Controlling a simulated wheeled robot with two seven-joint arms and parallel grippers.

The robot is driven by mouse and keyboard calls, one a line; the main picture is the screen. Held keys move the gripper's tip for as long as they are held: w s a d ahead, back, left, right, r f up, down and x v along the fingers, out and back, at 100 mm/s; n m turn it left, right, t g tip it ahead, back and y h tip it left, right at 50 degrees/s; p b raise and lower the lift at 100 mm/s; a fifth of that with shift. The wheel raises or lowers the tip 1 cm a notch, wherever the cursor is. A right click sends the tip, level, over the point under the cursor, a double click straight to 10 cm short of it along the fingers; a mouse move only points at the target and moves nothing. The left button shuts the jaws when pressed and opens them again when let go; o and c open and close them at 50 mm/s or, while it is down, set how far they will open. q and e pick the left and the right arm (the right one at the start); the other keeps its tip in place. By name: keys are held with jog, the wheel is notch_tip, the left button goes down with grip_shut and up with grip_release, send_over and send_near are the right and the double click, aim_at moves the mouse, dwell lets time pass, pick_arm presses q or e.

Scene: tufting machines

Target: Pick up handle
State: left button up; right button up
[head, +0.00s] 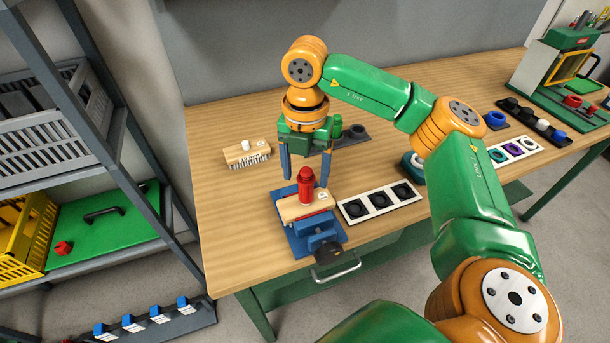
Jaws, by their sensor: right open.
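A light wooden block (290,208) lies clamped on a blue vise (318,230) near the front edge of the table. A red bottle-shaped piece (306,190) stands upright on the block; I cannot tell which part is the handle. My right gripper (306,182) points down with its two blue fingers apart. In the picture its fingertips flank the red piece's upper part; I cannot tell the exact depth between them. The gripper is open and nothing is seen held. My left gripper is not in view.
A brush (247,153) with a wooden back lies at the left. A white tray with black round sockets (380,203) sits right of the vise. A green machine (560,75) stands at the far right. A shelf rack (110,150) stands left of the table.

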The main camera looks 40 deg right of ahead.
aim_at(306, 181)
jog(key=f, duration=0.3)
jog(key=shift+w+d+f, duration=0.1)
jog(key=shift+d, duration=0.1)
jog(key=shift+w+d+f, duration=0.1)
jog(key=shift+w, duration=0.05)
jog(key=shift+s+a, duration=0.2)
jog(key=c, duration=0.9)
jog(key=shift+r, duration=0.2)
grip_shut()
jog(key=shift+w+d+f, duration=0.1)
